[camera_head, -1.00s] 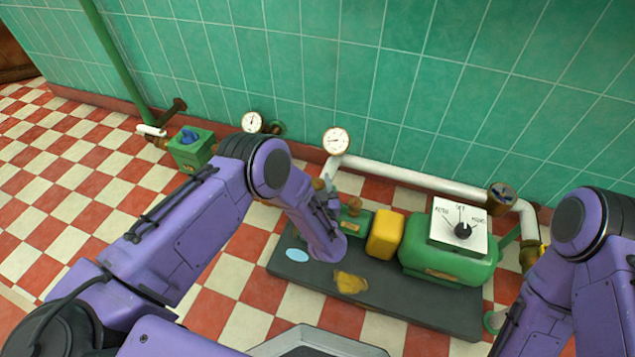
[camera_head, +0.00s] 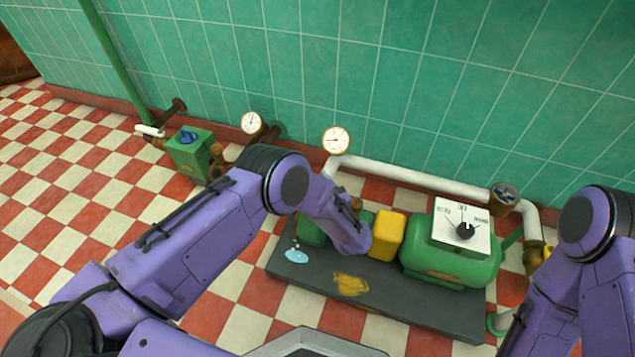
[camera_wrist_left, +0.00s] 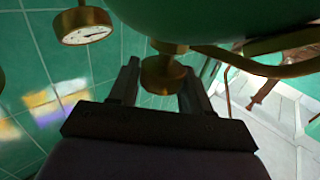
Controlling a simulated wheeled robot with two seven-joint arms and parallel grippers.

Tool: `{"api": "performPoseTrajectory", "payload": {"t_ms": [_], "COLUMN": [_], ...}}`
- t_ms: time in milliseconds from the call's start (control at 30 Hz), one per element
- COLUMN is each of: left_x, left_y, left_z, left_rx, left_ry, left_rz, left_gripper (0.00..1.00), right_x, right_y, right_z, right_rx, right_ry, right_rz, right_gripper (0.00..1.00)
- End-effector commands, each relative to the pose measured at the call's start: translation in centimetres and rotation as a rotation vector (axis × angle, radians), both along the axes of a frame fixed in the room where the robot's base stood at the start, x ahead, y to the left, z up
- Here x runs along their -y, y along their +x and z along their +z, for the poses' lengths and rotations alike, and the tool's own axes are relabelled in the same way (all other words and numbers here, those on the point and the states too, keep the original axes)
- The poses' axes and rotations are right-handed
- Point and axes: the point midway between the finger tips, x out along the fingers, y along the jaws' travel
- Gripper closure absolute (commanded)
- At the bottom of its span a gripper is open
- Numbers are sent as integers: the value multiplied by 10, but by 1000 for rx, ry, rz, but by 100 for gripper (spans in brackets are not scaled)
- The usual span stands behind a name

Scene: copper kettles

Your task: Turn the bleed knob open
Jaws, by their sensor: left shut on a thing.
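The bleed knob (camera_wrist_left: 164,75), a small brass knob under a rounded green body (camera_wrist_left: 215,18), is in the middle of the left wrist view. My left gripper (camera_wrist_left: 160,66) has a finger on each side of it and is shut on it. In the head view the gripper and knob are hidden behind my left forearm, at the left end of the pump set. Small pale drops (camera_head: 295,242) show above a light blue puddle patch (camera_head: 297,256) on the dark base plate (camera_head: 400,302). My right gripper is out of view.
A green motor (camera_head: 450,262) carries a white switch plate (camera_head: 455,212) with a black knob. A yellow block (camera_head: 386,236) stands beside my left wrist. Two gauges (camera_head: 336,140) and white piping (camera_head: 410,177) run along the tiled wall. Checkered floor (camera_head: 60,215) lies clear at left.

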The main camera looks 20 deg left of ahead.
Motion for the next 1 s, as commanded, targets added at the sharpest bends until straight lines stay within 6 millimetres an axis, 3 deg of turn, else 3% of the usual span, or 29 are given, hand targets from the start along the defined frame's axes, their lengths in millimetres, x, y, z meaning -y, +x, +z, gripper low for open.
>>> {"api": "performPoseTrajectory", "payload": {"t_ms": [133,167,200,567,800,1000], "left_x": [0,0,0,6,44,67], "left_y": [0,0,0,-5,-45,-70], "left_z": [0,0,0,2,3,0], "left_rx": [1,1,1,0,-1,-1], "left_ry": [-1,-1,-1,0,-1,-1], "left_rz": [0,0,0,-2,-5,0], "left_gripper": [82,42,31,31,31,31], "right_x": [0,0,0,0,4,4], "right_y": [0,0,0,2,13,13], "right_z": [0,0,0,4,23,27], "right_rx": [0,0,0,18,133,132], "right_ry": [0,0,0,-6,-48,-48], "right_rz": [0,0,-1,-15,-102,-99], "right_gripper": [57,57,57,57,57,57]}}
